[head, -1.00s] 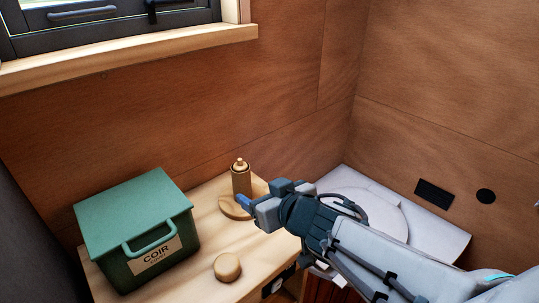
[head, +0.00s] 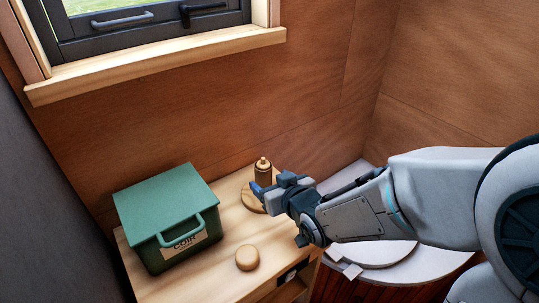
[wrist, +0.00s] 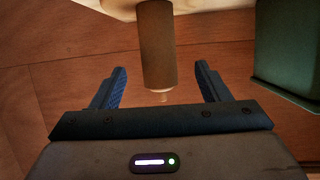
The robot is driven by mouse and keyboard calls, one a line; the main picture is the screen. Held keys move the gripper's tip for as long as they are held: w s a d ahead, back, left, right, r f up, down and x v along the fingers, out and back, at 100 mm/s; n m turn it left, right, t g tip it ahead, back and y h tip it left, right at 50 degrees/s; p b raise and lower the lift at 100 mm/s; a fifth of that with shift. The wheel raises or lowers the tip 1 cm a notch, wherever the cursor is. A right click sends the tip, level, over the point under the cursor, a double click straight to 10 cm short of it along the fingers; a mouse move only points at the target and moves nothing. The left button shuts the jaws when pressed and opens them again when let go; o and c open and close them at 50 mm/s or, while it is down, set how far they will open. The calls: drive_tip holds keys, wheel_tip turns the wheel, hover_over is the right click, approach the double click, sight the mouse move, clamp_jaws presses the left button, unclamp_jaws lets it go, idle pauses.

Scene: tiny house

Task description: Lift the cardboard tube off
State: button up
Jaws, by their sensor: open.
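The brown cardboard tube (head: 263,175) stands upright on a wooden holder with a round base (head: 249,197). A small pale knob (head: 263,161) shows above its top end. My gripper (head: 270,183) is open, low beside the tube in the head view, partly covering the tube's lower part and the base. In the wrist view the scene appears inverted. The tube (wrist: 157,45) lies between the two blue fingers (wrist: 161,70), with a visible gap on each side. The knob (wrist: 162,97) points toward my palm there.
A green lidded box labelled COIR (head: 168,218) stands left of the tube on the wooden shelf top (head: 216,262). A round wooden knob (head: 247,257) sits near the front edge. The wooden wall is close behind; a white seat (head: 395,255) is at the right.

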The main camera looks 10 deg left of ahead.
drive_tip(key=shift+p+x, duration=0.75)
drive_tip(key=shift+p, duration=0.45)
drive_tip(key=shift+b+x, duration=0.4)
drive_tip(key=shift+x, duration=2.45)
drive_tip(key=shift+d+f, duration=0.1)
drive_tip(key=shift+f, duration=0.05)
drive_tip(key=c, duration=1)
drive_tip(key=shift+r+p, duration=4.95)
drive_tip(key=shift+r, duration=2.35)
drive_tip(key=shift+c, duration=0.2)
